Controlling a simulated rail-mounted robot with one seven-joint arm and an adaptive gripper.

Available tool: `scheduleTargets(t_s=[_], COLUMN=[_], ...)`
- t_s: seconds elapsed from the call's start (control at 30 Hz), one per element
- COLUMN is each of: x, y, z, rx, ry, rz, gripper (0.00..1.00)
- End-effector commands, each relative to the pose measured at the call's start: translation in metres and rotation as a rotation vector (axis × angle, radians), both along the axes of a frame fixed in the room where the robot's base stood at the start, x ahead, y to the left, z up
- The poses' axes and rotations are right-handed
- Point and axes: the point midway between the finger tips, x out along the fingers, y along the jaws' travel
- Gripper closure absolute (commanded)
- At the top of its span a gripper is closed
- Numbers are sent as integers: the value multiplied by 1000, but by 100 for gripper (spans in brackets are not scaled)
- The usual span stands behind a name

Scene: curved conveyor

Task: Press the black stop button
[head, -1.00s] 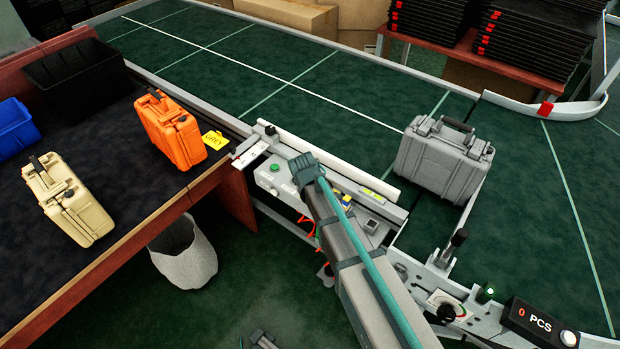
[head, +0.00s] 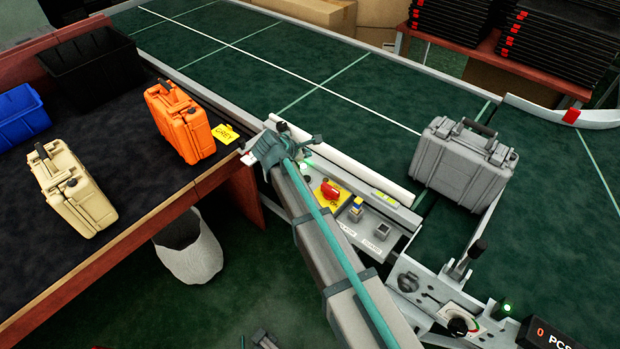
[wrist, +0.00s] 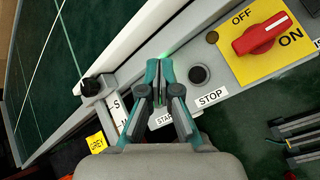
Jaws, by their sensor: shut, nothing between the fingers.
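The black stop button (wrist: 199,74) is a round dark knob in a grey ring, above a white STOP label (wrist: 212,97). In the wrist view it lies just right of my gripper (wrist: 158,78), whose fingers are shut and empty. A START label (wrist: 165,120) and a green glow (wrist: 170,55) show partly behind the fingers. In the head view my gripper (head: 268,150) is over the left end of the control panel (head: 372,240), and my arm hides the stop button there. I cannot tell the fingertips' height above the panel.
A red OFF/ON rotary switch on a yellow plate (wrist: 262,40) is right of the stop button. A black clamp knob (wrist: 92,87) is left of the fingers. A grey case (head: 462,160) sits on the green conveyor (head: 300,60). Orange (head: 185,125) and beige (head: 75,190) cases stand on the table.

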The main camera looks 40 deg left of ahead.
Motion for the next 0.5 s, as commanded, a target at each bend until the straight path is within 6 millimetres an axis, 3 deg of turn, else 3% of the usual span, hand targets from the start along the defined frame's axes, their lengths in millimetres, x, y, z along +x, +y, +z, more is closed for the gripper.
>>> scheduleTargets(t_s=[0.27,0.5], x=[0,0], y=[0,-1], z=[-4,-21], rx=[1,2], ry=[1,2], rz=[-1,-3], gripper=[100,100])
